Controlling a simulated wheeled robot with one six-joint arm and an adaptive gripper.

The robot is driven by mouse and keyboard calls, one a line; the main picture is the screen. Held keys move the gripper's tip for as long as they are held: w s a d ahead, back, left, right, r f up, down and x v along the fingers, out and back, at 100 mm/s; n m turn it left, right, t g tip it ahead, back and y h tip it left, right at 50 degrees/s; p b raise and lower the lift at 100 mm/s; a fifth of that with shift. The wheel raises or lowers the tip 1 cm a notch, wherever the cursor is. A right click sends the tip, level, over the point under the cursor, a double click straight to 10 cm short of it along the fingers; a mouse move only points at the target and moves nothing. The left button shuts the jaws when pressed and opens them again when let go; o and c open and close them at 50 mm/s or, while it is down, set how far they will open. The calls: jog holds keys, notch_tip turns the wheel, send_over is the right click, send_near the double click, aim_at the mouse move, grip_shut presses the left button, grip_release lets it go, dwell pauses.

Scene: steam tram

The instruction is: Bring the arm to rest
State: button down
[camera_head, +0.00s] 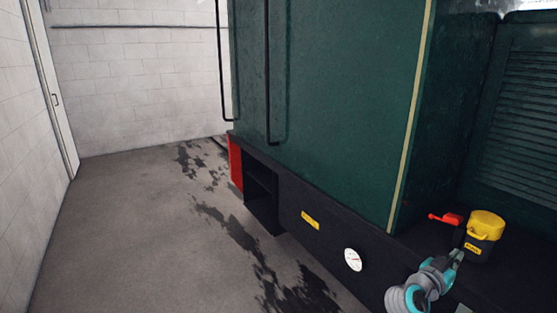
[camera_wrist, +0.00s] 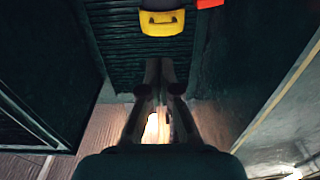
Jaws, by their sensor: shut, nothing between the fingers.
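My gripper (camera_head: 457,257) is at the lower right in the head view, at the end of my grey and teal arm. In the wrist view my gripper (camera_wrist: 160,66) points up the picture with its fingers together and nothing between them. A black container with a yellow lid (camera_head: 486,223) stands on the dark ledge just beyond the fingertips. Its yellow part (camera_wrist: 162,22) shows at the top of the wrist view, apart from the fingers.
A red lever (camera_head: 446,218) sits left of the container. The green tram body (camera_head: 330,100) rises beside my arm. A white round gauge (camera_head: 353,260) and a yellow label (camera_head: 310,220) are on its dark lower frame. The stained floor (camera_head: 130,230) at left is free.

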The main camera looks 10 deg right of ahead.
jog(key=s+a+f+n+t+y, duration=0.2)
jog(key=s+a+f+n+y, duration=0.1)
jog(key=a+f, duration=0.45)
jog(key=s+a+f+n+t+y, duration=0.2)
jog(key=s+a+f+n+y, duration=0.15)
jog(key=a+f, duration=0.4)
jog(key=s+a+f+n+t+y, duration=0.2)
jog(key=s+a+f+n+y, duration=0.2)
jog(key=s+a+f, duration=0.6)
jog(key=s+a+r+n+y, duration=0.15)
jog(key=s+a, duration=0.25)
jog(key=s, duration=0.4)
jog(key=s+a+r+n+y, duration=0.1)
jog(key=s+a+y, duration=0.25)
jog(key=s, duration=0.55)
jog(key=s+a+r+t+y, duration=0.1)
jog(key=s+a+r, duration=0.3)
jog(key=s+r, duration=0.5)
jog(key=s, duration=0.3)
jog(key=shift+s, duration=0.3)
jog(key=shift+w, duration=0.1)
